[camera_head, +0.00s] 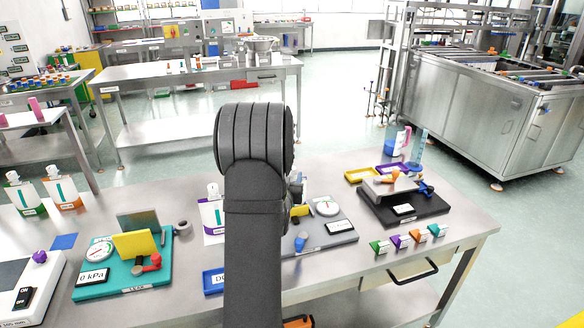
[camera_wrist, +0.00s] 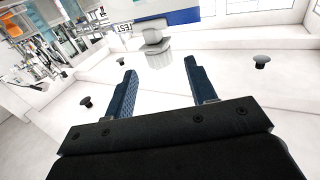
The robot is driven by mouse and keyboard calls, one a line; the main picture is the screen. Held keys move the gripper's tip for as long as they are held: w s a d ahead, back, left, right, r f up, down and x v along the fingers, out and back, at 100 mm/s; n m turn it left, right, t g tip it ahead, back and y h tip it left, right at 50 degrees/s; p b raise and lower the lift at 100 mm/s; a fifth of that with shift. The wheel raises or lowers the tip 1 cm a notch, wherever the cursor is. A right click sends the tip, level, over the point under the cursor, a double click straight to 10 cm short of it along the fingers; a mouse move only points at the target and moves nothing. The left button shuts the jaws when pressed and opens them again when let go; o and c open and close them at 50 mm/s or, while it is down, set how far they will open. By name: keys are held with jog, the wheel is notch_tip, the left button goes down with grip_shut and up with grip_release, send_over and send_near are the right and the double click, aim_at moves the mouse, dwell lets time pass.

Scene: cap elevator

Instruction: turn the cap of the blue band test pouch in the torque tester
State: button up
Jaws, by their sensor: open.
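In the wrist view, a white pouch with a blue band (camera_wrist: 186,17) lies beyond my fingertips, its label reading TEST upside down. Its pale grey cap and spout (camera_wrist: 153,37) stand out between the lines of my two fingers. My gripper (camera_wrist: 159,70) is open and empty, with the cap ahead of the fingertips and apart from them. In the head view, the torque tester (camera_head: 345,240) is a grey base with a round dial (camera_head: 327,207), a yellow part (camera_head: 300,211) and a blue knob (camera_head: 301,243). My arm hides its left part, the pouch and my fingers.
A teal leak tester (camera_head: 125,285) stands left on the table, and a purple band pouch (camera_head: 212,215) left of my arm. A black-based device (camera_head: 405,207) stands right. Several small coloured markers (camera_head: 400,241) line the front right. Dark knobs (camera_wrist: 261,62) flank the cap.

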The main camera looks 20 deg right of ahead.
jog(key=x, duration=0.7)
jog(key=c, duration=1)
jog(key=shift+d+m+h, duration=0.1)
jog(key=shift+m+h, duration=0.2)
jog(key=shift+h, duration=0.2)
jog(key=o, duration=1)
jog(key=shift+s, duration=0.1)
